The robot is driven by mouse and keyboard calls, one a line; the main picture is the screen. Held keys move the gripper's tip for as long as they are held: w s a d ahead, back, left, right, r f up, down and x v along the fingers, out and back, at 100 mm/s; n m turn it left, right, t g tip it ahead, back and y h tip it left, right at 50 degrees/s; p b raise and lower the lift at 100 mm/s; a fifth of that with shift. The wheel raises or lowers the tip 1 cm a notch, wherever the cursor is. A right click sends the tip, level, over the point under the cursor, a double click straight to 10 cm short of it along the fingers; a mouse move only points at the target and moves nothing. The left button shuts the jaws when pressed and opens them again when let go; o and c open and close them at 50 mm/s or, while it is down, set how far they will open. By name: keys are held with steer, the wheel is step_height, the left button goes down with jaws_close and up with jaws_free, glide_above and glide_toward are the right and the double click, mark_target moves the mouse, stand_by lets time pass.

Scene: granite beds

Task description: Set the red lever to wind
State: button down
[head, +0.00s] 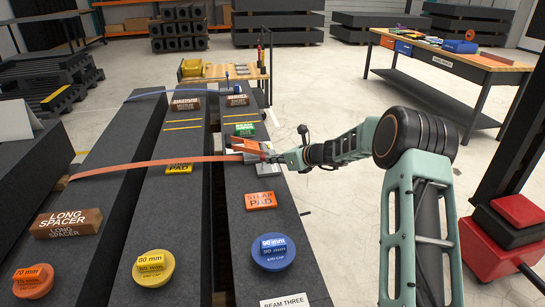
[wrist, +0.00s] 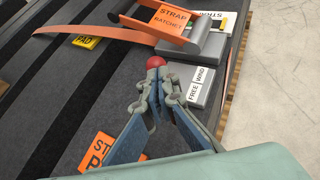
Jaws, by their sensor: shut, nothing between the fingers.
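The strap ratchet (wrist: 178,20) has an orange plate with its name and a grey body. It also shows in the head view (head: 246,146). The red lever's round knob (wrist: 156,62) shows at the left of the ratchet's grey base. A white label (wrist: 199,84) on the base reads FREE and WIND. My gripper (wrist: 157,88) is shut and empty, with its fingertips just below the knob in the wrist view. I cannot tell whether they touch it. The lever's shaft is hidden, and I cannot tell which word it stands at. In the head view my gripper (head: 275,157) is beside the ratchet.
An orange strap (head: 150,165) runs left from the ratchet across the dark beams. An orange strap pad (head: 261,200) and a blue end cap (head: 273,252) lie nearer on the same beam. A green block (head: 245,129) is just beyond the ratchet. Gaps separate the beams.

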steer(key=shift+w+a+r+m+g+h+p, duration=0.25)
steer(key=shift+w+r+g+p, duration=0.5)
steer(key=shift+p, duration=4.25)
steer(key=shift+w+p, duration=0.6)
steer(key=shift+p, duration=0.15)
steer(key=shift+w, duration=0.15)
steer(key=shift+w+a+r, duration=0.1)
steer(key=shift+w+a, duration=0.05)
steer(key=shift+w, duration=0.35)
steer(key=shift+w+a+r, duration=0.1)
steer(key=shift+w, duration=0.35)
steer(key=shift+r+p, duration=0.4)
steer(key=shift+r, duration=0.45)
